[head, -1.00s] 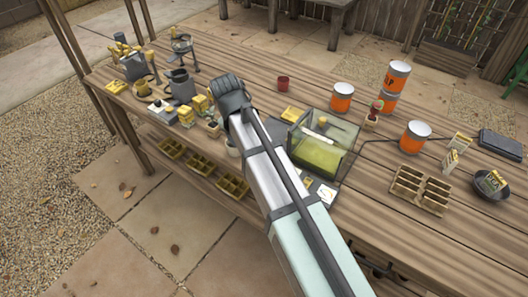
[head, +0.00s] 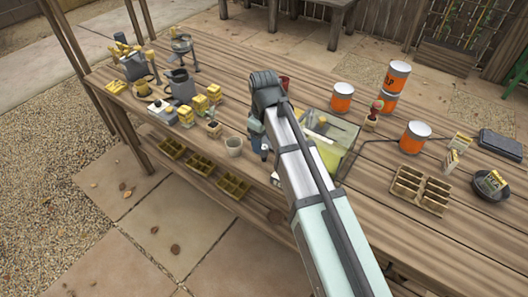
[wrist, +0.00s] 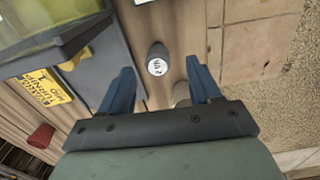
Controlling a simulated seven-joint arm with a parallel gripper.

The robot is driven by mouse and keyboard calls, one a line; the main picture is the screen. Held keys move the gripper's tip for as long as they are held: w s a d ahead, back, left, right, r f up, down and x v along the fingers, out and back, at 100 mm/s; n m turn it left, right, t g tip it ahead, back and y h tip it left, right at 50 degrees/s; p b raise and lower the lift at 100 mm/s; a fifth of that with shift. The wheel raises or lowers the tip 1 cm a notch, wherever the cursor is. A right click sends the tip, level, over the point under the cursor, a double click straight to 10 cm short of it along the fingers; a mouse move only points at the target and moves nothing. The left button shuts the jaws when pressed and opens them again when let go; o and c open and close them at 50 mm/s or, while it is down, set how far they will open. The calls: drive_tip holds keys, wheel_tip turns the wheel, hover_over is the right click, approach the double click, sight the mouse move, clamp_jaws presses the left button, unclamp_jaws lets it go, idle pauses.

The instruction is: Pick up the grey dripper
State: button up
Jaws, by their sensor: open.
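A small dark grey, rounded item (wrist: 157,57) with a white printed round face stands between and beyond my fingertips in the wrist view; it looks like the grey dripper, but I cannot be sure. In the head view my arm and gripper mostly hide that spot. My gripper (wrist: 161,76) is open, its two blue fingers apart, one on each side of the item, with nothing held. In the head view my gripper (head: 258,138) points down over the front part of the table, left of the glass tank.
The glass tank (head: 345,140) is close on the right. Yellow items and a grey jug (head: 182,88) crowd the left end. Orange cans (head: 342,98) stand behind the tank. The table's front edge is near.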

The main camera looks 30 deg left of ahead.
sight(264, 153)
drive_tip(key=shift+w+a+f, duration=0.1)
drive_tip(key=shift+f, duration=1.6)
drive_tip(key=shift+w+a+f, duration=0.1)
drive_tip(key=shift+f, duration=1.6)
drive_tip(key=shift+c, duration=0.4)
drive_tip(key=c, duration=1)
drive_tip(key=shift+r, duration=0.1)
